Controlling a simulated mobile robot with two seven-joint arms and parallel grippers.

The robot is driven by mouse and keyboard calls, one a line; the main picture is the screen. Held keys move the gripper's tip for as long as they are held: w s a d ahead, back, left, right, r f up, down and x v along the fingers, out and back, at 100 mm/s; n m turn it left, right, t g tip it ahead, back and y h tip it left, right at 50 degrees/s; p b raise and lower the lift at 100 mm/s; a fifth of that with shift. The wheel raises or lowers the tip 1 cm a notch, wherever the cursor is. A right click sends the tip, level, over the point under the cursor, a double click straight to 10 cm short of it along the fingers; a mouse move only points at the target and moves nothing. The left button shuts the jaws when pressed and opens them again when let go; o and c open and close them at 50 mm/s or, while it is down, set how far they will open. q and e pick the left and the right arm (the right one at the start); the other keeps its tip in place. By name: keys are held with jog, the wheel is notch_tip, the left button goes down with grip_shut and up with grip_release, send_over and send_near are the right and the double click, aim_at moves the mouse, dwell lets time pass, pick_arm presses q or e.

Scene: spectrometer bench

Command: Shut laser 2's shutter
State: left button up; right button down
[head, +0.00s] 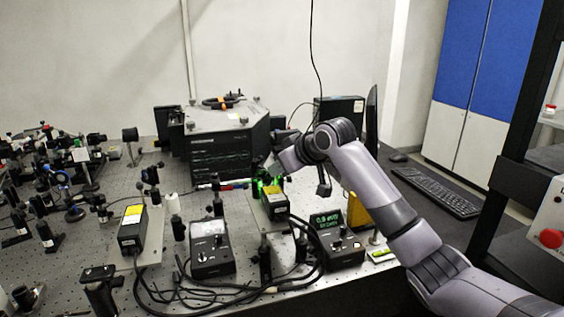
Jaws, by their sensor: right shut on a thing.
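A black laser box with a yellow label (274,203) stands in the middle of the bench, with green light glowing around its far end. My right gripper (270,171) reaches over from the right to this far end. It is shut on a small part there, which looks like the laser's shutter; the part itself is mostly hidden by the jaws. A second laser box with a yellow label (132,226) stands on a plate to the left. I cannot read which one is laser 2. My left gripper is out of view.
A large dark spectrometer housing (222,150) stands behind. A black meter (209,248) and a controller with a lit green display (335,238) stand in front, among loose cables. Optics posts crowd the left. A keyboard (436,191) lies at the right.

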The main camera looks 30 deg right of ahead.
dwell(0.3)
jog(key=c, duration=1.1)
grip_release()
jog(key=a+b+v, duration=0.1)
jog(key=v, duration=0.6)
jog(key=shift+d, duration=0.45)
jog(key=shift+s, duration=0.1)
